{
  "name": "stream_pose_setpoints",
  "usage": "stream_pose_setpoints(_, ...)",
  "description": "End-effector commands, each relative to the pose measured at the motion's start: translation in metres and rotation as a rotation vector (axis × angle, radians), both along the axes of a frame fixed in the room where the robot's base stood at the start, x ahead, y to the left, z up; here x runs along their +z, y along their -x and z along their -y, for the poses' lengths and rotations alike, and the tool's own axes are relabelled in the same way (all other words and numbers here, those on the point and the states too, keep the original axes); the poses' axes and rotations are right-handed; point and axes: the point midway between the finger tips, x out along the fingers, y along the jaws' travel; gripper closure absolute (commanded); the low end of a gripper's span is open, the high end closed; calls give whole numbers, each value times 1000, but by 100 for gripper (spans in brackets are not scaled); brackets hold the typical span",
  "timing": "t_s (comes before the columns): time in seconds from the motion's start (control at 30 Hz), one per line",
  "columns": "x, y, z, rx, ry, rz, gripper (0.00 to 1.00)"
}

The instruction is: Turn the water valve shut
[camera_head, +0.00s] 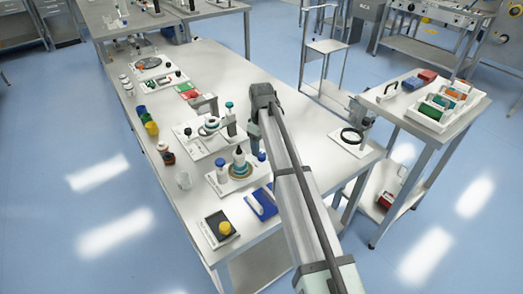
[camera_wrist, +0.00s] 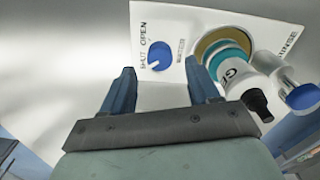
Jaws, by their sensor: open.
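The water valve is a round blue knob (camera_wrist: 159,56) on a white plate (camera_wrist: 205,15) in the wrist view. SHUT and OPEN are printed at its left, and a white mark shows on the knob's lower left, on the SHUT side. My gripper (camera_wrist: 159,66) is open, with one dark blue finger on each side of the knob in the picture. I see no finger touching it; the depth gap is hard to judge. In the head view the blue knob (camera_head: 262,156) shows beside my arm, and my fingers cannot be made out.
A bottle (camera_wrist: 232,75) with teal and brass rings stands close right of the knob, and a blue-capped bottle (camera_wrist: 302,97) is farther right. In the head view, several trays and cups line the bench (camera_head: 205,75). A blue pad (camera_head: 261,204) lies near the plate.

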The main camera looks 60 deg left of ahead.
Motion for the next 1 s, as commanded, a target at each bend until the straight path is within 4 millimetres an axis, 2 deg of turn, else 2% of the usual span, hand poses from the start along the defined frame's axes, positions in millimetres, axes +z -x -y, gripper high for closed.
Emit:
stream_pose_setpoints(0.2,46,0,-1,0,-2,1,40)
stream_pose_setpoints(0.5,92,0,-1,0,-1,1,40)
stream_pose_setpoints(0.7,105,0,0,0,0,0,40)
stream_pose_setpoints(1.0,107,0,0,0,0,0,40)
